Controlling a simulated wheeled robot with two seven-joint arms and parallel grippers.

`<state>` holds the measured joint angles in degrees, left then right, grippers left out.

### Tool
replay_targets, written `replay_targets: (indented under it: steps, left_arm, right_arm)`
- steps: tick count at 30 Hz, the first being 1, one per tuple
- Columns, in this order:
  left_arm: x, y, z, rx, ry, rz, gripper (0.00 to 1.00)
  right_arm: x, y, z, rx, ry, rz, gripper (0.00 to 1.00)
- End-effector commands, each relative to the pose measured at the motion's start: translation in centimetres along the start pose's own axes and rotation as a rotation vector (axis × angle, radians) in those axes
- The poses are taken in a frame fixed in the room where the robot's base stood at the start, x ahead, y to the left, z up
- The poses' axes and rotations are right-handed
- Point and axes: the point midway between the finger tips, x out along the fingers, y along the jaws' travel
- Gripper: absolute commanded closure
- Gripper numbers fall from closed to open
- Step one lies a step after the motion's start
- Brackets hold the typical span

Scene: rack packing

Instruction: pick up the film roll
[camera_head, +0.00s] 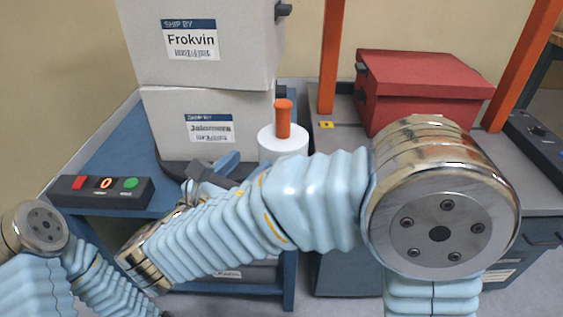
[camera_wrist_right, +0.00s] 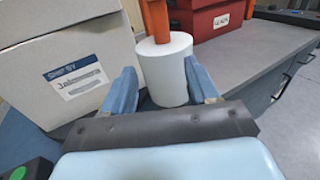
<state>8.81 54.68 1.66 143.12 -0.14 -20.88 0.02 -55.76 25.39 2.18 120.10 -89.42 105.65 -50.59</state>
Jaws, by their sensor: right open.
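The film roll (camera_head: 283,143) is a white upright cylinder with an orange handle on top, beside the stacked white boxes. In the right wrist view the film roll (camera_wrist_right: 166,72) appears ahead of and between my blue fingers, with a gap on the right; its lower part is partly hidden. My right gripper (camera_wrist_right: 163,82) is open and holds nothing. In the head view my right gripper (camera_head: 218,170) is just left of the roll, and my own arm hides the roll's base. My left arm shows at the lower left, but its gripper is out of view.
Two white boxes (camera_head: 205,92) are stacked left of the roll. A control box (camera_head: 100,190) with red and green buttons sits at the blue table's front left. A red box (camera_head: 420,85) stands on the grey counter between orange posts (camera_head: 331,60).

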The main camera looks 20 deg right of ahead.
Motion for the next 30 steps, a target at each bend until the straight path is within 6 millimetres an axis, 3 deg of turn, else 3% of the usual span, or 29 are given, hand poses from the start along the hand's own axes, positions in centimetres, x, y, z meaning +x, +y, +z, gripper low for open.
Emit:
replay_targets:
  steps: [4,12,30]
  left_arm:
    - [-0.1,0.1,0.0,0.0,0.0,0.0,1.0]
    - [-0.5,0.2,0.0,0.001,-0.001,0.0,1.0]
    - [-1.1,0.5,0.0,0.002,-0.001,0.001,1.0]
  right_arm:
    - [1.2,-0.2,1.4,0.009,-0.039,-0.004,0.41]
    - [6.7,-0.2,1.4,0.008,-0.036,-0.004,0.41]
    - [13.3,-0.5,1.3,0.007,-0.035,-0.002,0.41]
